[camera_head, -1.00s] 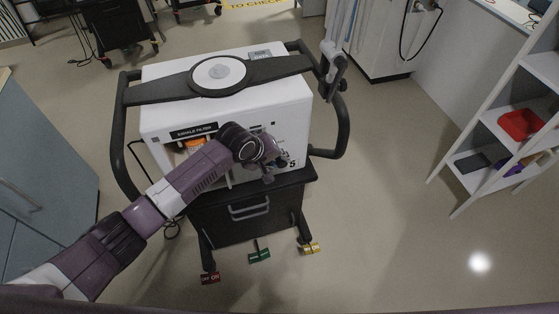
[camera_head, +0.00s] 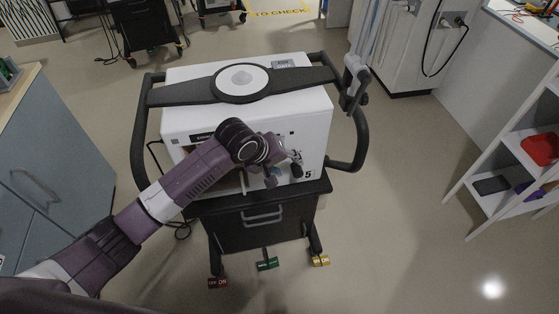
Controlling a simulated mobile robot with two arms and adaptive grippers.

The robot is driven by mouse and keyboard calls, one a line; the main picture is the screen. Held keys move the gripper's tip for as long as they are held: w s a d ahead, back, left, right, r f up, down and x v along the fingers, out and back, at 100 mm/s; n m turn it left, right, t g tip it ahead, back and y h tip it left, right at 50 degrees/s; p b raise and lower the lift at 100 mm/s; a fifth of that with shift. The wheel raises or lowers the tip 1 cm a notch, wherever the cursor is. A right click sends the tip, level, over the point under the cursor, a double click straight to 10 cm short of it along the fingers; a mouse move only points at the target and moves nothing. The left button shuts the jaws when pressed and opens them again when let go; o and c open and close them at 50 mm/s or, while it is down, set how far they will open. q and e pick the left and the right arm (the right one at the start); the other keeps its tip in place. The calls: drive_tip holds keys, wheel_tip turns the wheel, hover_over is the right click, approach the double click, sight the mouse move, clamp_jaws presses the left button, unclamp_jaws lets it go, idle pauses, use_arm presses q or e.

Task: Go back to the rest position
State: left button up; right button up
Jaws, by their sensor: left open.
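My left gripper (camera_head: 283,171) is open, at the front face of the white ventilator (camera_head: 310,125). My left arm comes in from the lower left and crosses in front of the machine, hiding part of its filter label and front opening. I cannot tell whether the gripper touches the front face. No object shows between its fingers. The ventilator stands on a black cart with a drawer (camera_head: 262,220) and dark side handles. My right gripper is not in view.
Red (camera_head: 218,283), green (camera_head: 267,264) and yellow (camera_head: 320,261) pedals sit at the cart's foot. A grey cabinet (camera_head: 50,150) stands at the left, a white shelf with a red bin (camera_head: 540,149) at the right. The floor at the lower right is clear.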

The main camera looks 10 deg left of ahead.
use_arm(q)
drive_tip(key=v, duration=0.5)
drive_tip(key=s+a+f+m, duration=0.1)
drive_tip(key=s+f+m, duration=0.3)
drive_tip(key=s, duration=0.8)
drive_tip(key=s+a+f+m+g+y, duration=0.2)
drive_tip(key=s+a+f+y, duration=0.2)
drive_tip(key=s+a, duration=1.15)
drive_tip(key=s+d+f+g, duration=0.1)
drive_tip(key=s+f, duration=0.1)
drive_tip(key=f, duration=1.2)
drive_tip(key=s+f, duration=0.2)
drive_tip(key=f, duration=1.2)
drive_tip(key=s+a+f+g, duration=0.1)
drive_tip(key=s+a+f, duration=0.1)
drive_tip(key=s+f, duration=1.3)
drive_tip(key=shift+s+a+m, duration=0.3)
drive_tip(key=shift+s+m, duration=0.1)
drive_tip(key=shift+s, duration=0.45)
drive_tip(key=shift+c, duration=0.5)
